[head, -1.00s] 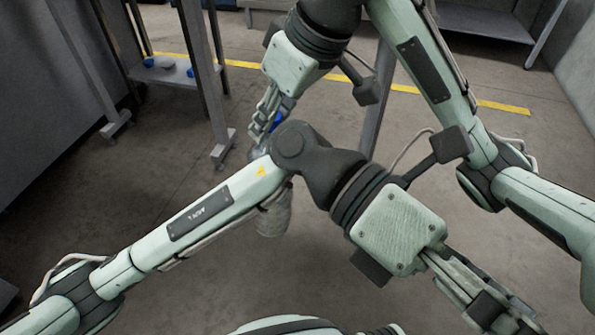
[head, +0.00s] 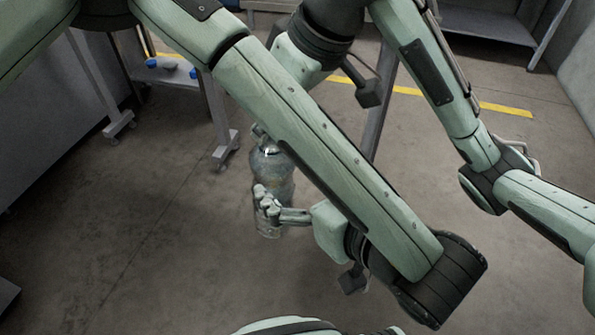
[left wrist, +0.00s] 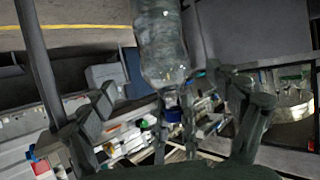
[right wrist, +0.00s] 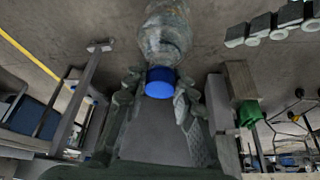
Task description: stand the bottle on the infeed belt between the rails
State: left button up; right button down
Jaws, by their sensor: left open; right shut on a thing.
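The bottle (head: 272,163) is clear with a blue cap (right wrist: 160,82). It hangs upright, cap up, in the middle of the head view. My right gripper (right wrist: 153,98) is shut on the capped end; in the head view my left arm mostly hides it. My left gripper (head: 266,203) is open beside the bottle's lower body, its fingers overlapping it; I cannot tell whether they touch. The bottle also shows beyond the left fingers in the left wrist view (left wrist: 160,45). I cannot make out the infeed belt or its rails in any view.
A grey-legged stand (head: 222,115) is at left, with a low shelf (head: 165,72) holding blue-topped items. A grey bench (head: 485,22) is at the back right. A yellow line (head: 500,108) crosses the bare floor. Cluttered surfaces fill the lower left wrist view.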

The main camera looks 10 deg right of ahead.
pick_arm(q)
jog(key=shift+w+a+r, duration=0.1)
jog(key=shift+w+r, duration=0.15)
jog(key=shift+w, duration=0.1)
pick_arm(e)
jog(key=shift+r, duration=0.1)
pick_arm(q)
jog(key=shift+w+a+f, duration=0.1)
jog(key=shift+w, duration=0.2)
jog(key=x, duration=1.1)
jog(key=shift+c, duration=0.5)
grip_shut()
pick_arm(e)
jog(key=shift+s+a, duration=0.1)
jog(key=shift+a, duration=0.15)
pick_arm(q)
jog(key=shift+r, duration=0.25)
pick_arm(e)
jog(key=c, duration=1.3)
grip_release()
jog(key=shift+o, duration=0.7)
jog(key=shift+d, duration=0.15)
